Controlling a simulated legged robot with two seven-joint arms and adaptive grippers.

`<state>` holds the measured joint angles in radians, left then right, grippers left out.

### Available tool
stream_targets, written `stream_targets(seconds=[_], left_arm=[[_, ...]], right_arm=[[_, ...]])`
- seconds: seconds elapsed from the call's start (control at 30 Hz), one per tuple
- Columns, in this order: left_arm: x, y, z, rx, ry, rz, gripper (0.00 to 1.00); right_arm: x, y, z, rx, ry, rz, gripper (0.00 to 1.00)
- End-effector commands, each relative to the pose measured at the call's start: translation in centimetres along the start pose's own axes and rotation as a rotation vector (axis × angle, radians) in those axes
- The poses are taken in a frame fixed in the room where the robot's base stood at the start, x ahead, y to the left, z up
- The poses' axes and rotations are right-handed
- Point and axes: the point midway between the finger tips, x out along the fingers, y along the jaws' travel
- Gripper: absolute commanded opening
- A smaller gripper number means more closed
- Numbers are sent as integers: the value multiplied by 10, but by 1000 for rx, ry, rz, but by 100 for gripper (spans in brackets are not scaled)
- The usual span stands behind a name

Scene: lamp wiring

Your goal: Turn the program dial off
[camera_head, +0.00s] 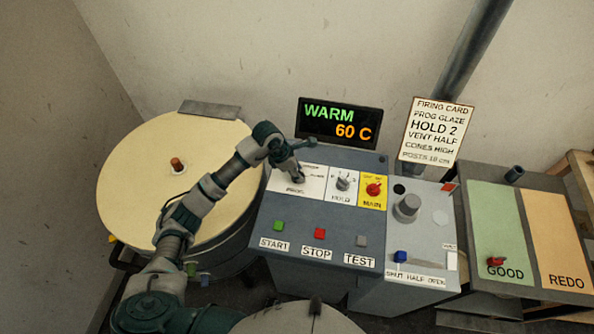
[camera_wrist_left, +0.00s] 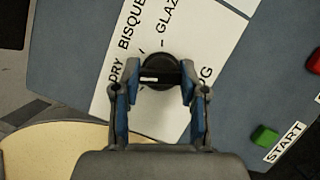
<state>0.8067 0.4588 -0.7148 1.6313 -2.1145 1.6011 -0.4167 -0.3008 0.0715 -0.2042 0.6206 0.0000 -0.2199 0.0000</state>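The program dial (camera_wrist_left: 158,72) is a black round knob with a crossbar and a white mark, set on a white label plate (camera_head: 283,182) at the left of the grey console. In the left wrist view the mark points left. Printed words around the dial include DRY, BISQUE and GLAZE, partly hidden by my fingers. My left gripper (camera_wrist_left: 159,76) is over the dial, with one blue-padded finger on each side of it. The fingers are apart; whether they touch the crossbar's ends I cannot tell. My right gripper is not in view.
A display (camera_head: 340,122) reads WARM 60 C. Right of the dial are the HOLD knob (camera_head: 343,182) and red MAIN knob (camera_head: 373,189). START (camera_head: 278,225), STOP (camera_head: 320,233) and TEST (camera_head: 361,241) buttons sit in front. A round kiln lid (camera_head: 135,185) is left.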

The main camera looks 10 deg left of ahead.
Motion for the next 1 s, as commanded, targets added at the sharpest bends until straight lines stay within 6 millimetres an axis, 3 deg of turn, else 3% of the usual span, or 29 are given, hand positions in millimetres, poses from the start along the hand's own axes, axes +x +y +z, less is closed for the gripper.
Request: stream_targets(seconds=[0.03, 0.07, 0.47, 1.0], left_arm=[[0, 0, 0, 0, -2, 0, 15], [0, 0, 0, 0, -3, -1, 8], [0, 1, -2, -62, -2, 26, 8], [0, -1, -2, -450, -2, 188, 8]], right_arm=[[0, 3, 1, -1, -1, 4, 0], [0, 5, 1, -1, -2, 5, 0], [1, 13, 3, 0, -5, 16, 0], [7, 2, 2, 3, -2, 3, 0]])
